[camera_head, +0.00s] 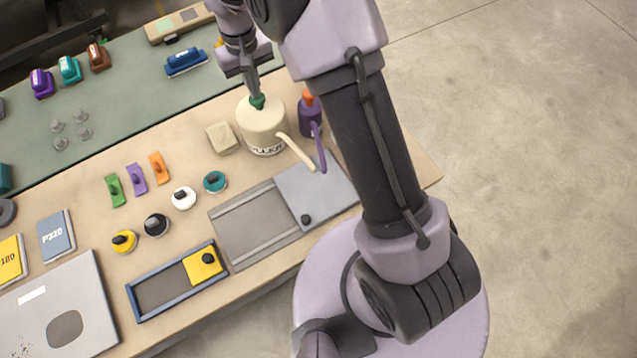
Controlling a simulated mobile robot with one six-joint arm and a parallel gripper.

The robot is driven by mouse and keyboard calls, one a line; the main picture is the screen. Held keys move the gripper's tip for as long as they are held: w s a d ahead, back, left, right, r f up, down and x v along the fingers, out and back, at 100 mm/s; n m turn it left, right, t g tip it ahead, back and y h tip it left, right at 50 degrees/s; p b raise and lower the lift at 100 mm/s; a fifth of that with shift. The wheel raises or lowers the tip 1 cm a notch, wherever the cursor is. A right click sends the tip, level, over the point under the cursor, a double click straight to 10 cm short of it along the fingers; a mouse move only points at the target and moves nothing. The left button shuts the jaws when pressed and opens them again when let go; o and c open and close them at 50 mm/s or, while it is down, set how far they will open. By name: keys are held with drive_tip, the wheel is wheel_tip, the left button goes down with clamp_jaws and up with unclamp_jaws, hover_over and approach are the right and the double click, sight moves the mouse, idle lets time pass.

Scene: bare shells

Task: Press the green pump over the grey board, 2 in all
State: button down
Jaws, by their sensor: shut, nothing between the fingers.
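The green pump head (257,101) sits on top of a cream, round bottle (262,129) with dark lettering near its base. A cream spout (295,151) runs from the bottle down to the right and ends at the upper edge of the grey board (313,195), which has a small black knob. My gripper (255,93) is shut and empty, pointing down. Its fingertips are right at the green pump head, touching it or just above; I cannot tell which.
A purple bottle (310,120) with an orange pump stands close to the right of the cream bottle, its purple spout also toward the board. A cream block (222,138) lies to the left. Several knobbed pots, coloured clips and a blue-framed tray (177,286) fill the front of the table.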

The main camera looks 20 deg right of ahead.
drive_tip(key=shift+f+b, duration=0.8)
drive_tip(key=shift+f, duration=0.5)
drive_tip(key=shift+r, duration=0.1)
drive_tip(key=shift+r+p, duration=1.4)
drive_tip(key=shift+r, duration=0.2)
drive_tip(key=shift+f, duration=0.2)
drive_tip(key=shift+f+b, duration=1.1)
drive_tip(key=shift+f, duration=0.3)
drive_tip(key=shift+r+p, duration=1.3)
drive_tip(key=shift+r, duration=0.3)
